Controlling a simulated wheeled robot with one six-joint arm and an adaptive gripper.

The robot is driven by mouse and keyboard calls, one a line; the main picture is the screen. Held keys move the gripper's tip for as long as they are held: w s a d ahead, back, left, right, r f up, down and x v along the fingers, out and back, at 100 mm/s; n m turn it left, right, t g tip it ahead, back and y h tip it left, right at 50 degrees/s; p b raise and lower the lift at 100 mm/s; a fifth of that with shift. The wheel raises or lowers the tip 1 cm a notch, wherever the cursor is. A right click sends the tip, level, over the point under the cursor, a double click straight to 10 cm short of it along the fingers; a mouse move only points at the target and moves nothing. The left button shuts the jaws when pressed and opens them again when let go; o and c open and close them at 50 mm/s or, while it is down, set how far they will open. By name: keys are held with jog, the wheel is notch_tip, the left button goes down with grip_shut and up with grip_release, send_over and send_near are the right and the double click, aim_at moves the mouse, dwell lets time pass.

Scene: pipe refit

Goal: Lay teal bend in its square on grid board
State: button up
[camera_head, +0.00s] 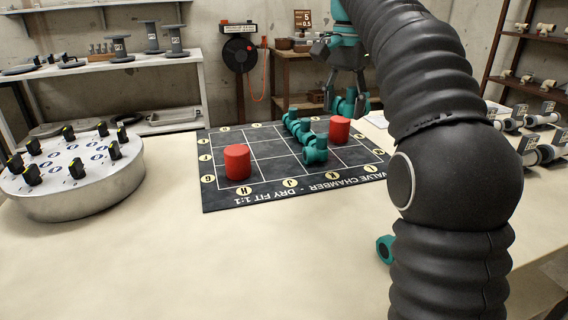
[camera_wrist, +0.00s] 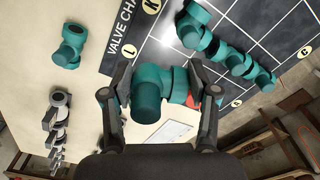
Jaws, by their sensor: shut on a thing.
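My gripper (camera_head: 346,88) is shut on a teal bend (camera_wrist: 150,92), which sits between its two fingers in the wrist view (camera_wrist: 160,95). The held bend hangs over the far right part of the grid board (camera_head: 222,188), behind a red cylinder; its exact height is hard to tell. A row of joined teal pipe pieces (camera_head: 304,136) lies across the middle of the board; it also shows in the wrist view (camera_wrist: 229,57). Another teal bend (camera_wrist: 70,45) lies on the table off the board, partly hidden by my arm in the head view (camera_head: 384,249).
Red cylinders stand on the board, one at front left (camera_head: 237,162) and one at right (camera_head: 340,129). A round grey stand (camera_head: 80,187) with black clips is at left. Grey pipe fittings (camera_head: 545,153) lie at right.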

jog(key=w+a+m, duration=0.1)
jog(key=a+m, duration=0.1)
jog(key=m, duration=0.1)
send_over(275, 165)
jog(key=shift+m, duration=0.4)
notch_tip(275, 165, down, 7)
jog(key=shift+d, duration=0.15)
jog(key=shift+f, duration=0.15)
jog(key=shift+f+b, duration=0.4)
jog(key=shift+f, duration=1.55)
jog(key=shift+s+f, duration=0.1)
jog(key=shift+f, duration=0.05)
jog(key=o, duration=1.2)
